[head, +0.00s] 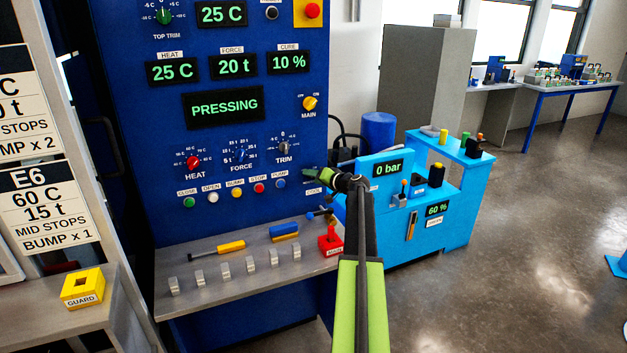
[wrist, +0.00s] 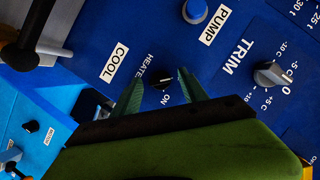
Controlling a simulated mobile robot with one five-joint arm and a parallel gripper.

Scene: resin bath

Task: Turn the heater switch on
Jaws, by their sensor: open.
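The heater switch (wrist: 161,82) is a small black knob on the blue press panel, in the wrist view, with a partly covered HEATER label and an ON mark beside it. Which way it points is too small to tell. My gripper (wrist: 161,75) is open, its two green fingers on either side of the switch; I cannot tell whether they touch it. In the head view my gripper (head: 313,175) is at the panel's lower right, and I cannot make out the switch behind it. The HEAT display (head: 171,70) reads 25 C.
The TRIM knob (head: 283,148) and the blue PUMP button (head: 280,183) sit close to my gripper. A COOL label (wrist: 115,63) is beside the switch. A grey shelf (head: 215,292) with tools juts out below, and a light-blue unit (head: 455,195) stands at the right.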

